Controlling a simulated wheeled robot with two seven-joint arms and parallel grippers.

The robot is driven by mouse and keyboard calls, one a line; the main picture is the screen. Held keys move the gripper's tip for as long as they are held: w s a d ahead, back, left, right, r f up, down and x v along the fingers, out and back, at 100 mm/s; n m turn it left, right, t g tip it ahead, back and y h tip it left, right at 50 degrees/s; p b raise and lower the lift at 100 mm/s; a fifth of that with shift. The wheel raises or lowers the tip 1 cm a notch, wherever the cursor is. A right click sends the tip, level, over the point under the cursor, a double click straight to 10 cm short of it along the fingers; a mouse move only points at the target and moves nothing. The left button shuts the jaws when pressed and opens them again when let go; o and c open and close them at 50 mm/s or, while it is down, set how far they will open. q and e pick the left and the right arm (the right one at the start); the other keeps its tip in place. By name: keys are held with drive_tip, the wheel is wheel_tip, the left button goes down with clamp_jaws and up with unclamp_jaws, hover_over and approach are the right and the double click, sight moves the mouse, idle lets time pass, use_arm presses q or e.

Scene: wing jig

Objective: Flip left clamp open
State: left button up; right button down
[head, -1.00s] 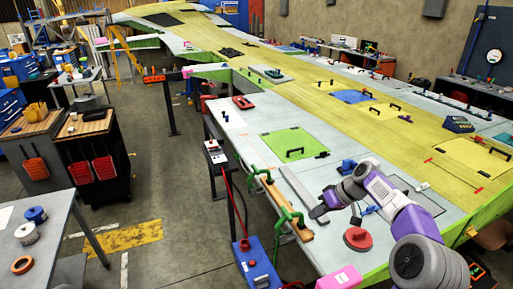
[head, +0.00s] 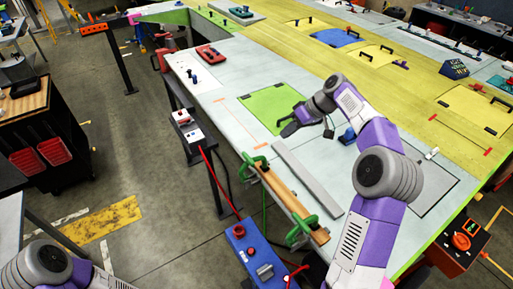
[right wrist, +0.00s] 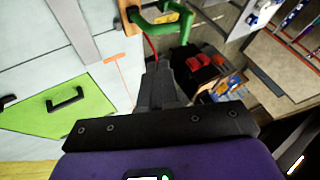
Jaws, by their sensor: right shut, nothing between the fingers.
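Two green clamps sit on a wooden bar (head: 280,190) along the wing's near edge. The left clamp (head: 253,166) is at the bar's far end; the other clamp (head: 302,230) is at its near end. One green clamp also shows at the top of the right wrist view (right wrist: 168,20), its handle sticking out past the edge. I cannot tell whether it is open. My right gripper (head: 290,129) is shut and empty, over the edge of the green panel (head: 272,106), apart from the clamps. In the right wrist view its fingers (right wrist: 160,72) point toward that clamp.
A grey strip (head: 306,175) lies beside the bar. A black handle (right wrist: 66,100) stands on the green panel. A post with a control box (head: 188,130) and a blue box (head: 252,255) stand off the wing's edge. My left forearm (head: 50,268) shows at bottom left.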

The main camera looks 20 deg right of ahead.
approach(257, 160)
drive_tip(key=w+f, duration=0.3)
drive_tip(key=a, duration=0.3)
drive_tip(key=a+p, duration=0.1)
drive_tip(key=shift+a+f, duration=0.35)
drive_tip(key=shift+f, duration=0.05)
drive_tip(key=shift+a+r, duration=0.1)
drive_tip(key=shift+a, duration=0.05)
